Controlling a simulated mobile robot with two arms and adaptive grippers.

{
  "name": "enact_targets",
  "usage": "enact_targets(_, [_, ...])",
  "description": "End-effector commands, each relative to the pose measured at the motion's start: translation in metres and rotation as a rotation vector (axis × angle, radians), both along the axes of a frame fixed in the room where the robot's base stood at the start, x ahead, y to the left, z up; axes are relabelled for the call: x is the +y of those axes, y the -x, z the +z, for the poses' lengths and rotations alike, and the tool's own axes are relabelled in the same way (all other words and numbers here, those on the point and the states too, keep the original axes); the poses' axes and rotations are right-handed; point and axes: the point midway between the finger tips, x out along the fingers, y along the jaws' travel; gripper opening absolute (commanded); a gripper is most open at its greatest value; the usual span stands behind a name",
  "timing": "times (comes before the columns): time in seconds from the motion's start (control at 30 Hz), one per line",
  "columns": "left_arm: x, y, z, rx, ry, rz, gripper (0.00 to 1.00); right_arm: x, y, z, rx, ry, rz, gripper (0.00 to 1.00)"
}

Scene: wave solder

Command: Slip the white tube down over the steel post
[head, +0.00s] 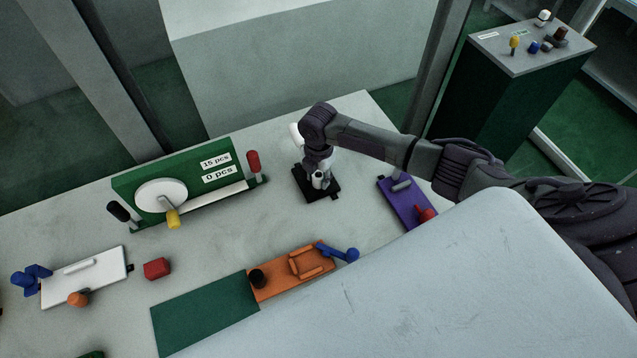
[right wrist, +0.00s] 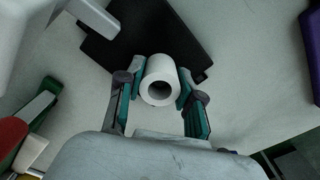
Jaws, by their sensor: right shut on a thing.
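The white tube (right wrist: 163,72) is between the fingers of my right gripper (right wrist: 160,95), which is shut on it. In the head view the gripper (head: 319,172) points down over the black base (head: 322,195), with the white tube (head: 320,181) low between its fingers. In the right wrist view the tube's open end faces the camera and its bore looks dark. The black base (right wrist: 120,50) lies behind the tube there. I cannot make out the steel post, so whether the tube is around it or above it cannot be told. My left gripper is not in view.
A green counter board (head: 200,180) with red and black handles stands left of the black base. A purple plate (head: 398,208) is close on its right. An orange fixture (head: 285,283), a red block (head: 157,268) and a white plate (head: 100,277) lie nearer the front.

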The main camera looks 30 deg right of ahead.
Motion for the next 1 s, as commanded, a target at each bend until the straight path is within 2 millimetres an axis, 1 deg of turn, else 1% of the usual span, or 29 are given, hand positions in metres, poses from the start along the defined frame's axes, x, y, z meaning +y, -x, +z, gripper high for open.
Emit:
enact_targets(0.17, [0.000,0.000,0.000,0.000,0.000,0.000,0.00,0.000,0.000,-0.001,0.000,0.000,0.000,0.00])
enact_targets(0.2, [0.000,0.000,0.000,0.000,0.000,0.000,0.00,0.000,0.000,-0.001,0.000,0.000,0.000,0.38])
enact_targets(0.37, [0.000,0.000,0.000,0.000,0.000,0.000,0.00,0.000,0.000,-0.001,0.000,0.000,0.000,0.64])
enact_targets(0.83, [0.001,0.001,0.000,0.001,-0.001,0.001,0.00,0.000,0.000,0.001,0.000,0.000,0.000,0.65])
enact_targets(0.93, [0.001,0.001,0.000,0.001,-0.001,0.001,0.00,-0.001,-0.001,0.008,-0.002,0.000,0.000,0.65])
enact_targets(1.0, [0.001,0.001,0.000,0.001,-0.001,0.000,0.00,-0.001,-0.001,0.018,-0.003,0.000,0.001,0.65])
